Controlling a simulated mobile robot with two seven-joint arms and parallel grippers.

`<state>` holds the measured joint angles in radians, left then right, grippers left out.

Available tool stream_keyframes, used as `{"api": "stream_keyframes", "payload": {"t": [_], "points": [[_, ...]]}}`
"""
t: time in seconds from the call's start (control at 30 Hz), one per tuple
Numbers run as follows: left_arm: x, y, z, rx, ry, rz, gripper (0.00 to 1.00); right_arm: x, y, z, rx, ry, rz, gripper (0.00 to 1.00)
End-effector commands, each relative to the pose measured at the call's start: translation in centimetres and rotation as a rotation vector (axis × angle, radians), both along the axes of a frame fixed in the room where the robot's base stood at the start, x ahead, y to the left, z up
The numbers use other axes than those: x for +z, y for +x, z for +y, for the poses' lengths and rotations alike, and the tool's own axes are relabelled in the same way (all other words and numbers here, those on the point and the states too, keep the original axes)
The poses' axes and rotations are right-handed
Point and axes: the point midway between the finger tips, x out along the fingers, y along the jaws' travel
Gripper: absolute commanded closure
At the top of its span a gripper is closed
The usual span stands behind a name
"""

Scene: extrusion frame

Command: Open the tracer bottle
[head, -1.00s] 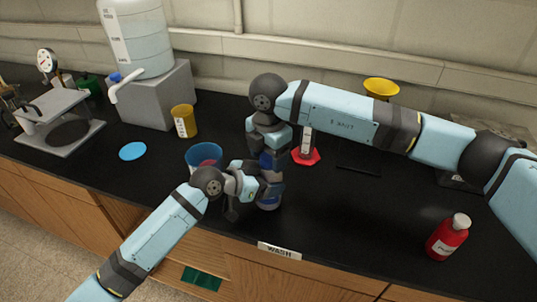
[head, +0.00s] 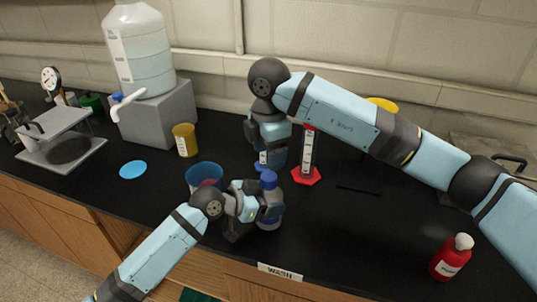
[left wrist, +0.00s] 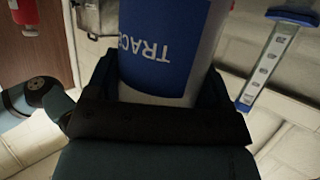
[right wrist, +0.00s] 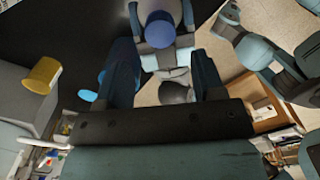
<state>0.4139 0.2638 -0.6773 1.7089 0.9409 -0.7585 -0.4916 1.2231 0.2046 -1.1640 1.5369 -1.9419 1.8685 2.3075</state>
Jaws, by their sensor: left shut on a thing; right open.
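The tracer bottle (head: 270,214) stands near the front of the bench with its blue cap (head: 268,180) at the top. In the left wrist view the bottle (left wrist: 165,45) shows a blue and white label with partly visible lettering. My left gripper (head: 256,206) is shut around the bottle's body from the left. My right gripper (head: 268,162) is open and empty, above and just behind the bottle. In the right wrist view the blue cap (right wrist: 158,30) shows between the open fingers at the far end, and the fingers look clear of it.
A blue cup (head: 204,174) stands just left of the bottle, with a yellow cup (head: 185,140) behind it. A red-based cylinder (head: 307,170) stands close on the right. A red bottle (head: 451,258) stands at the front right. The bench between is mostly clear.

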Motion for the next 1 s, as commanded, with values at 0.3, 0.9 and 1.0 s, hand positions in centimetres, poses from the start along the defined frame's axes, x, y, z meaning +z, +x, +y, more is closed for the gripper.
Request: {"api": "stream_keyframes", "payload": {"t": [0.3, 0.9, 1.0], "points": [[0.0, 0.0, 0.0, 0.0, 0.0, 0.0, 0.92, -5.0, 0.0, 0.0, 0.002, -0.001, 0.003, 0.38], [0.0, 0.0, 0.0, 0.0, 0.0, 0.0, 0.92, -7.2, 0.0, 0.0, 0.003, -0.001, 0.0, 0.54], [0.0, 0.0, 0.0, 0.0, 0.0, 0.0, 0.92, -7.2, 0.0, 0.0, 0.003, 0.0, 0.001, 0.77]]}}
